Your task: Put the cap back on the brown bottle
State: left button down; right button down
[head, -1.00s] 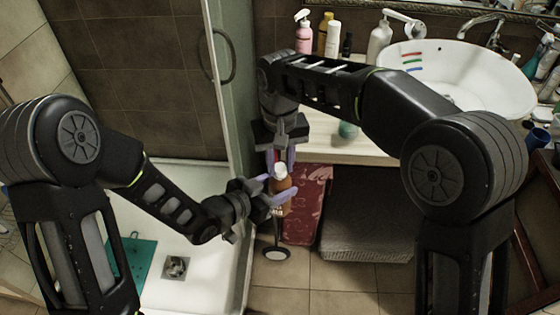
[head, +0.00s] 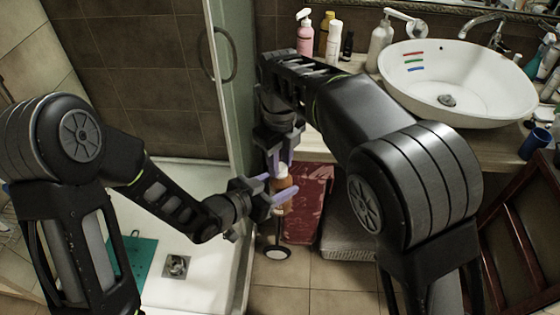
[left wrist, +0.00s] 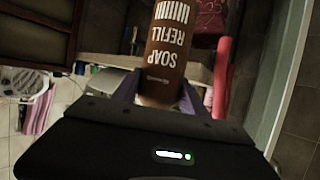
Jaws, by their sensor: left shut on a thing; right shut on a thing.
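The brown bottle (head: 282,188) stands roughly upright in front of the shower edge. My left gripper (head: 276,195) is shut on it from the left. In the left wrist view the bottle (left wrist: 166,45) shows its white SOAP REFILL lettering upside down, between the purple fingers. My right gripper (head: 279,163) points down from above, shut on the pale cap (head: 281,171) at the bottle's top. The cap is in line with the bottle; I cannot tell whether it is seated on the neck. The cap does not show clearly in the left wrist view.
A pink bottle (head: 305,36) is at the counter's left. The glass shower door (head: 232,100) is close to the left of my right gripper. A red cloth (head: 308,205) hangs behind the bottle.

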jog(key=m, duration=0.4)
jog(key=shift+f+m, duration=0.2)
jog(key=shift+m, duration=0.1)
jog(key=shift+r+m, duration=0.2)
jog(key=shift+m, duration=0.4)
jog(key=shift+d, duration=0.1)
jog(key=c, duration=1.1)
grip_release()
jog(key=shift+r, duration=0.15)
jog(key=shift+r, duration=2.1)
jog(key=shift+c, duration=0.4)
